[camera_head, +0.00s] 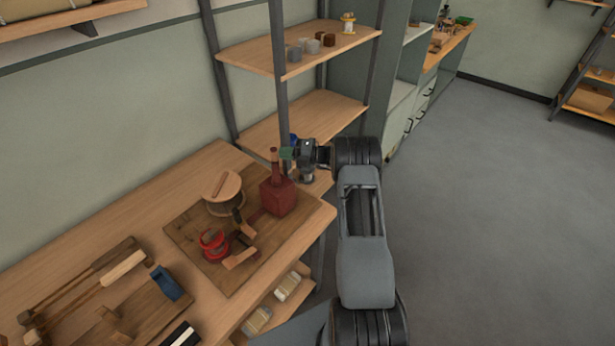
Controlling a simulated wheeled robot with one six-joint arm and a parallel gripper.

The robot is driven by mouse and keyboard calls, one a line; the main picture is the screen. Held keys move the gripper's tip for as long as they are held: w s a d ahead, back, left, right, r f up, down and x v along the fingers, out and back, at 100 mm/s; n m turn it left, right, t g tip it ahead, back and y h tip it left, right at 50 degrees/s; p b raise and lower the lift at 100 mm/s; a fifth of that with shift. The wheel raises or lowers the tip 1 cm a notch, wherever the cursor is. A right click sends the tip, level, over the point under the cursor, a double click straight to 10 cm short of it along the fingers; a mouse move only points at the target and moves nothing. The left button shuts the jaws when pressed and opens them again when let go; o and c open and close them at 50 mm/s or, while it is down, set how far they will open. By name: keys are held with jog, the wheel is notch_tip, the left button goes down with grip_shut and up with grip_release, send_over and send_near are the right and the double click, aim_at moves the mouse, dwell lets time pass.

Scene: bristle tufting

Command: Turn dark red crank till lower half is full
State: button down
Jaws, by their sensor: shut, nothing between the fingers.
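A dark red box-shaped body (278,197) with an upright neck stands at the right end of a wooden board on the bench. I cannot make out a separate crank arm on it. My gripper (289,154) is shut and empty, just right of the neck's top; I cannot tell whether it touches. A round wooden piece (222,188) with a raised bar sits left of the dark red body. A bright red ring-shaped part (213,244) and small wooden pieces (240,258) lie in front. Which part is the lower half, and how full it is, cannot be seen.
The wooden board (190,238) rests on the workbench (130,205). A blue-topped tool (166,283) and wooden frames lie at lower left. A metal-post shelf (280,110) stands close behind my gripper, with small blocks on top. Open floor (480,200) lies to the right.

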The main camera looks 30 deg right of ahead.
dwell(0.3)
jog(key=d+b, duration=0.3)
jog(key=d, duration=1)
jog(key=shift+s, duration=0.1)
dwell(1.1)
